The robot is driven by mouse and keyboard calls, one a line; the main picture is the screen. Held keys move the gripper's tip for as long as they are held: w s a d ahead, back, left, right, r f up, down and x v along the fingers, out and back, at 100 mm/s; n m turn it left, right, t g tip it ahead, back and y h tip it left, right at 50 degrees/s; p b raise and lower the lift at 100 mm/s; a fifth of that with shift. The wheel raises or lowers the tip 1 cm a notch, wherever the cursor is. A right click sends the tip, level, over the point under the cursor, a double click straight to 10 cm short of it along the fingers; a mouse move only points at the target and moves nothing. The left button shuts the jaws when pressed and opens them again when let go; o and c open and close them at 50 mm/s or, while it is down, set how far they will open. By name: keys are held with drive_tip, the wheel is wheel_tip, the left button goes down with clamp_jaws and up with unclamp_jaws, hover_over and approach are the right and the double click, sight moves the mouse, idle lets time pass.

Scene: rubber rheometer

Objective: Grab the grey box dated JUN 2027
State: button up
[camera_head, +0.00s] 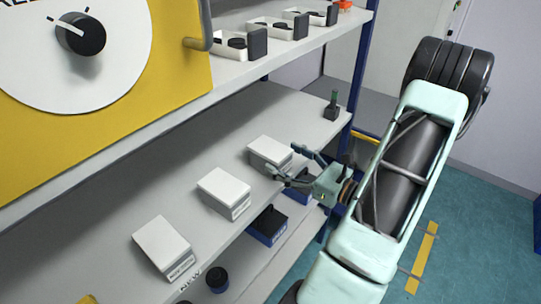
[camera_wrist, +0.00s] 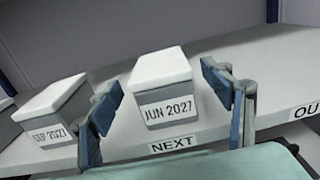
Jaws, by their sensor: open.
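The grey box dated JUN 2027 (camera_wrist: 163,92) has a white lid and stands on the shelf above a NEXT label. In the wrist view it sits between and beyond the two fingers of my gripper (camera_wrist: 165,120). In the head view it is the rightmost of three lidded boxes (camera_head: 270,152), with my gripper (camera_head: 292,170) at its right front. My gripper is open, with nothing held. A box dated SEP 2027 (camera_wrist: 56,112) stands to its left; in the head view it is likely the middle box (camera_head: 224,192).
A third lidded box (camera_head: 163,247) stands nearer on the same shelf (camera_head: 120,205). Blue bins (camera_head: 268,225) sit on the shelf below. A small green-topped item (camera_head: 333,106) stands toward the far end. A yellow machine (camera_head: 170,60) is at the left.

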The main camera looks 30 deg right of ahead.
sight(255, 142)
drive_tip(key=p+x, duration=0.1)
drive_tip(key=x, duration=0.4)
drive_tip(key=shift+w+r, duration=0.1)
drive_tip(key=shift+w, duration=0.2)
drive_tip(key=shift+c, duration=0.6)
drive_tip(key=c, duration=1.5)
drive_tip(key=shift+c, duration=0.5)
drive_tip(key=shift+r, duration=0.1)
